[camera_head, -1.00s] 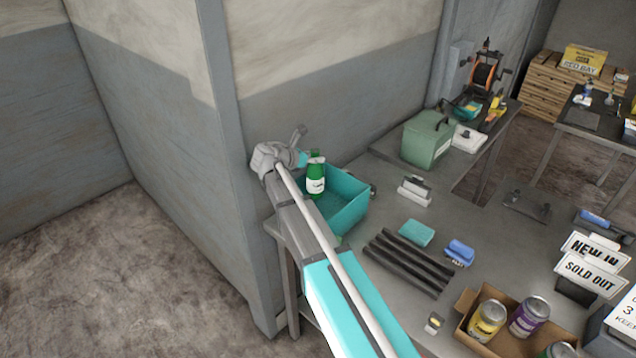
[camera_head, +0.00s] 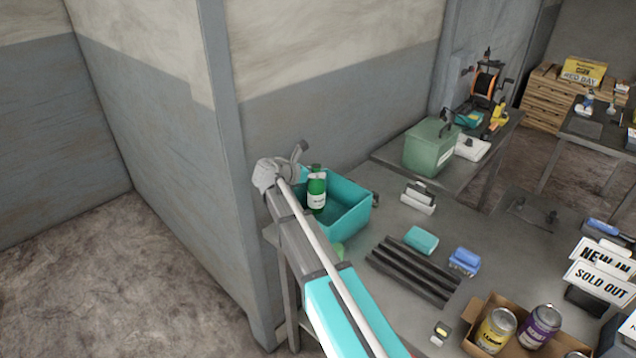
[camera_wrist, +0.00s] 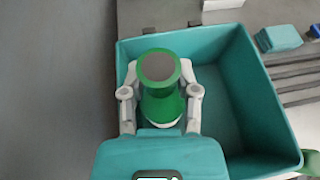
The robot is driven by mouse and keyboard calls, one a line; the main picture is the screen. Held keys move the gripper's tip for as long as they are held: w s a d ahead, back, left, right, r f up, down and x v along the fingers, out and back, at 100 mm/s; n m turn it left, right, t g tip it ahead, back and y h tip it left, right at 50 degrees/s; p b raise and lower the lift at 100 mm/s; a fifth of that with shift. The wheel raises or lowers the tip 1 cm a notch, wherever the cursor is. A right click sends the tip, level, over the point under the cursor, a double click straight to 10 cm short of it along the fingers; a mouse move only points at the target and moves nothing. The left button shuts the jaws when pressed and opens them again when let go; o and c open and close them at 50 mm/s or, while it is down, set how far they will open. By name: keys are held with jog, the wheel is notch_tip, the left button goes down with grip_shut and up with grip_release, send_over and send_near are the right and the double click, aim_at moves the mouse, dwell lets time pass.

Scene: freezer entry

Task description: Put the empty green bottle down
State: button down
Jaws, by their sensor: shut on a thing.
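The green bottle (camera_head: 317,192) with a white label stands about upright at the teal bin (camera_head: 352,219) on the table. In the wrist view I look down on the bottle (camera_wrist: 160,85), which is over the left part of the bin (camera_wrist: 262,110). My gripper (camera_wrist: 160,97) has a finger on each side of the bottle and is shut on it. In the head view my arm hides the bin's left side. I cannot tell whether the bottle's base touches the bin floor.
Another green item (camera_head: 338,250) lies by the bin's near side, partly hidden by my arm. Black bars (camera_head: 412,270), a teal sponge (camera_head: 421,239) and a blue item (camera_head: 464,261) lie to the right. A wall stands close behind the bin.

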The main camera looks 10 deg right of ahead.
aim_at(311, 181)
jog(key=shift+f+b, duration=1.5)
jog(key=shift+f, duration=0.15)
jog(key=shift+s, duration=0.1)
jog(key=shift+c, duration=1.4)
grip_release()
jog(key=p+v, duration=0.4)
jog(key=v, duration=0.8)
jog(key=shift+p, duration=0.35)
